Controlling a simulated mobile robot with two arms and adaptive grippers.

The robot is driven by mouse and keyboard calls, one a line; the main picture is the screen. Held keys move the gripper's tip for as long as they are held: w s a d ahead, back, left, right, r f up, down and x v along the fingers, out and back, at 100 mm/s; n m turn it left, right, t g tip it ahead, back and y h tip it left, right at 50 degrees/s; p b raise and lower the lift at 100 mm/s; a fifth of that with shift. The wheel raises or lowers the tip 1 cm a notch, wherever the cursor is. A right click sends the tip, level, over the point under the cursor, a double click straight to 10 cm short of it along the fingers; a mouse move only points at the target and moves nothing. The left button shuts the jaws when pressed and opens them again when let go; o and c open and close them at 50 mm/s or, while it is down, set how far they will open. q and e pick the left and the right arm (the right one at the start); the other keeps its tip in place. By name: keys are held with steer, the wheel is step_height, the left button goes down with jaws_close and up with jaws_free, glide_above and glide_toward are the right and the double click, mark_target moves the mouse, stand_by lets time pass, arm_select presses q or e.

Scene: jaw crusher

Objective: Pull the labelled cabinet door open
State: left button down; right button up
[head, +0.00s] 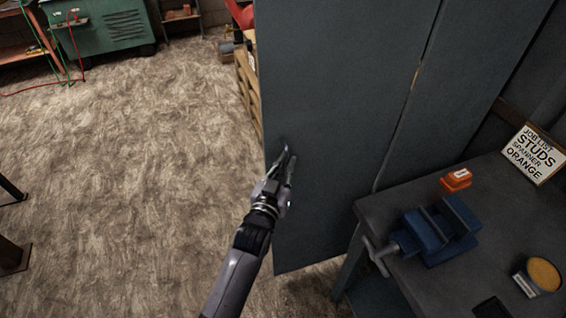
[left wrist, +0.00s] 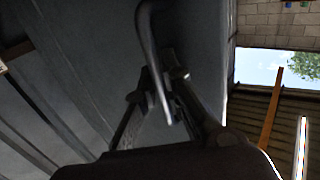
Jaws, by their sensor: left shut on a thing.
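The cabinet door (head: 345,110) is a tall, dark grey panel in the middle of the head view. My left gripper (head: 284,158) is at the door's left part, low in the picture, with its arm coming up from below. In the left wrist view, a bent metal bar handle (left wrist: 148,40) stands out from the grey door face (left wrist: 85,45). My left gripper (left wrist: 162,85) is shut on this handle, with a finger on each side. No label on the door can be read. My right gripper is not in view.
A workbench (head: 400,205) with a blue vise (head: 435,232), an orange box (head: 455,179) and a lettered sign (head: 533,153) stands right of the door. A wooden crate (head: 247,95) is behind its left edge. The floor (head: 130,190) at left is mostly clear.

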arm_select(q)
steer(key=shift+w+a, duration=0.1)
steer(key=c, duration=1.7)
jaws_free()
steer(key=v, duration=1.2)
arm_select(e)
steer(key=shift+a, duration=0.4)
